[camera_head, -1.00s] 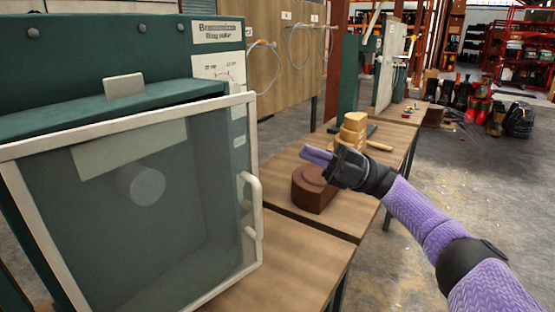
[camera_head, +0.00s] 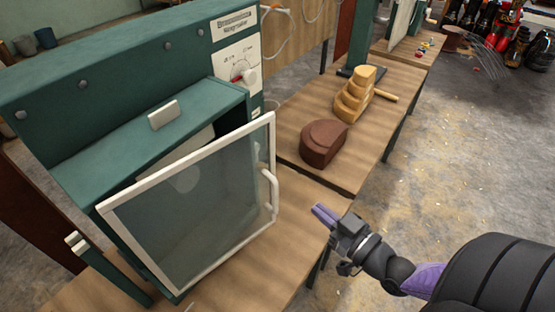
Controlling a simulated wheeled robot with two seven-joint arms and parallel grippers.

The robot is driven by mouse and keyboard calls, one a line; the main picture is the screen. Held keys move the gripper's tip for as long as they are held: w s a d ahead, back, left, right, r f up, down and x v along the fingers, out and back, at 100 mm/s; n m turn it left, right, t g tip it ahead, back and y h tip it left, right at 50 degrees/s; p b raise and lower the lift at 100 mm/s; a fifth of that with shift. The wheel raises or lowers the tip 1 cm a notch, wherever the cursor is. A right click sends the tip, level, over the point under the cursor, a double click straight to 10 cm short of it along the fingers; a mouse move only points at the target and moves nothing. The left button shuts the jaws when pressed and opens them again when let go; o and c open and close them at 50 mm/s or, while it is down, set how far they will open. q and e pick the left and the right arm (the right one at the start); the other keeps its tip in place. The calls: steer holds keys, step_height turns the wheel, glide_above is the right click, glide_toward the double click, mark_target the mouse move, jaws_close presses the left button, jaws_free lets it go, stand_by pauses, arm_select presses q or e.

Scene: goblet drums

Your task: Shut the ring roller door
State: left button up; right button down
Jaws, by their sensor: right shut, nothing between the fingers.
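The ring roller (camera_head: 60,110) is a green box-shaped machine at the left with a dial panel. Its door (camera_head: 205,205) is a glass pane in a white frame and stands ajar, swung out toward me, with a gap between it and the housing. The door's white handle (camera_head: 270,191) is on the frame's right side. My right gripper (camera_head: 322,213) has purple fingers, is shut and empty, and is to the right of the handle, apart from it, near the table's right edge. My left gripper is not in view.
A brown rounded block (camera_head: 322,143) and a stepped wooden block (camera_head: 355,95) stand on the wooden table (camera_head: 340,175) behind the door. Another machine stands at the top.

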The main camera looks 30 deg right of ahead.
mark_target(270, 170)
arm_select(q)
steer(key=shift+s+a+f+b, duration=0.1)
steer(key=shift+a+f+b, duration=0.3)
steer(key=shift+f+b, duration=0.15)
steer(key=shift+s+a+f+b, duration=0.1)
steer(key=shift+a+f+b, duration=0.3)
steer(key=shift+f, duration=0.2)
arm_select(e)
steer(key=w, duration=0.4)
steer(key=w+a, duration=0.1)
steer(key=w, duration=0.3)
steer(key=w+a, duration=0.1)
steer(key=w, duration=0.4)
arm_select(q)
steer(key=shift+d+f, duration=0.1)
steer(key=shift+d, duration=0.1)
arm_select(e)
steer(key=shift+a, duration=0.1)
